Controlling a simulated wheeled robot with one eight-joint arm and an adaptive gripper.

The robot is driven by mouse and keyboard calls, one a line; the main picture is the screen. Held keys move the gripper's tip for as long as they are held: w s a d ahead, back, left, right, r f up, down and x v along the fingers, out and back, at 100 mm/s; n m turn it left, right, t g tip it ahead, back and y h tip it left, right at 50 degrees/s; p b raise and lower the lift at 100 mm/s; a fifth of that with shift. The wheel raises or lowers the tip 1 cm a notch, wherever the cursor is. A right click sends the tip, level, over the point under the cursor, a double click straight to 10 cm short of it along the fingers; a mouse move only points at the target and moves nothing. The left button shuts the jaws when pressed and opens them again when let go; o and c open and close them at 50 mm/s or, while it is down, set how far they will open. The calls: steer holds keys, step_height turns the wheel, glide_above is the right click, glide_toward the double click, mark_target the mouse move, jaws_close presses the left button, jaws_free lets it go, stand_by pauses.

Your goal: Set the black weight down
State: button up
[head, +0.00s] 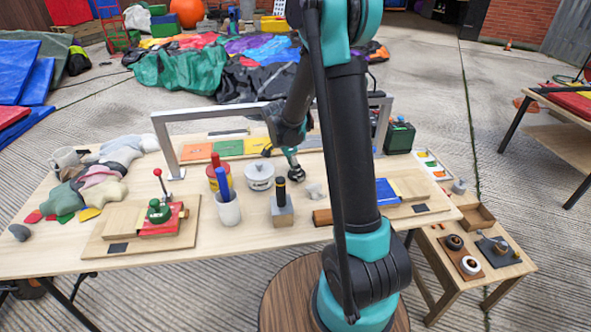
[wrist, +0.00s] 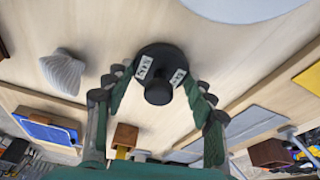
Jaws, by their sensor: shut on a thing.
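The black weight (wrist: 159,58) is a round dark disc with a knob, in the middle of the wrist view. My gripper (wrist: 161,76) is shut on it, with a green finger on each side. Pale wooden tabletop shows around and behind the weight. I cannot tell whether its base touches the wood.
A grey ridged object (wrist: 62,72) lies left of the weight in the wrist view. A metal frame (head: 172,145) spans the table. Coloured cards (head: 228,147) lie behind.

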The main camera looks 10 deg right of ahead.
mark_target(288, 177)
steer(key=o, duration=1.5)
steer(key=shift+f, duration=0.1)
steer(key=w+v, duration=0.1)
steer(key=v, duration=1)
steer(key=s+d+f+n+t+y, duration=0.1)
steer(key=s+d+n, duration=0.1)
steer(key=s+n, duration=0.3)
steer(key=s+d+f+n+t+y, duration=0.1)
steer(key=s+n, duration=0.4)
steer(key=s, duration=0.5)
steer(key=s+d+f+n+t+y, duration=0.1)
steer(key=s+d+f+n, duration=0.2)
steer(key=s, duration=0.5)
steer(key=shift+s+d+f+n+t, duration=0.15)
steer(key=shift+d+n, duration=0.2)
steer(key=shift+n, duration=0.35)
steer(key=shift+s+d+r+n+t, duration=0.15)
steer(key=shift+d+n, duration=0.2)
steer(key=shift+n, duration=0.35)
steer(key=shift+w+f, duration=0.1)
